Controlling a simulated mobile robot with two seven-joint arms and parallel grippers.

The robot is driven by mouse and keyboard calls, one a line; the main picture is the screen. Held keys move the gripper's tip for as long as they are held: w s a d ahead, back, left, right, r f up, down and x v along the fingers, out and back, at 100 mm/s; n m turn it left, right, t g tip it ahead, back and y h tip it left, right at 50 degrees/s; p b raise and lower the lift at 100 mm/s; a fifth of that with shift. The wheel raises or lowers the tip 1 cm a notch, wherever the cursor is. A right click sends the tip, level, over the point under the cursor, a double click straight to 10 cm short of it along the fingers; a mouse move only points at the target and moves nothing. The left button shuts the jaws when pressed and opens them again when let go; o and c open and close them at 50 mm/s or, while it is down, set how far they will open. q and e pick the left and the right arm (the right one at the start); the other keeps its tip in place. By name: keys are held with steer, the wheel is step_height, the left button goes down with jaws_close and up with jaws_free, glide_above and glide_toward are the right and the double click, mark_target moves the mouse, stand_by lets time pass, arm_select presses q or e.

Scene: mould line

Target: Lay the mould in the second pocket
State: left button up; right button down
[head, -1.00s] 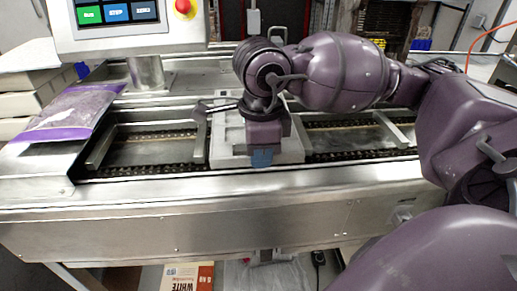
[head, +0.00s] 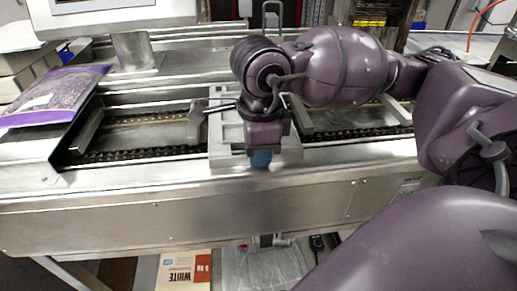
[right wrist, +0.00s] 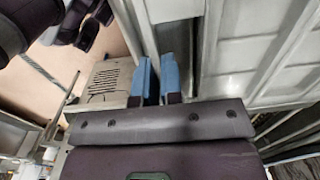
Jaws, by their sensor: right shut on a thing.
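The mould (head: 226,140) is a pale grey, shallow tray with raised ribs. In the head view it is over the conveyor's middle visible pocket, between two metal cross bars; my right arm hides much of it. I cannot tell whether it rests on the chains or hangs just above them. My right gripper (head: 261,158) points down at the mould's near side, its blue fingertips low at the front rail. In the right wrist view the blue fingers (right wrist: 157,77) are close together at the edge of the pale ribbed mould (right wrist: 262,45). My left gripper is out of view.
The conveyor's front rail (head: 130,190) runs across in front. A cross bar (head: 195,124) stands just left of the mould. The left pocket's chain (head: 130,154) is bare. A purple-edged bag (head: 55,95) lies at left, and a control panel (head: 110,12) stands behind.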

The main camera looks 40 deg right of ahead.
steer(key=c, duration=1.3)
jaws_free()
steer(key=shift+c, duration=0.2)
steer(key=shift+o, duration=0.8)
steer(key=shift+r, duration=0.25)
step_height(320, 180, up, 9)
steer(key=shift+r+p, duration=0.1)
steer(key=shift+p, duration=0.6)
steer(key=shift+r, duration=0.6)
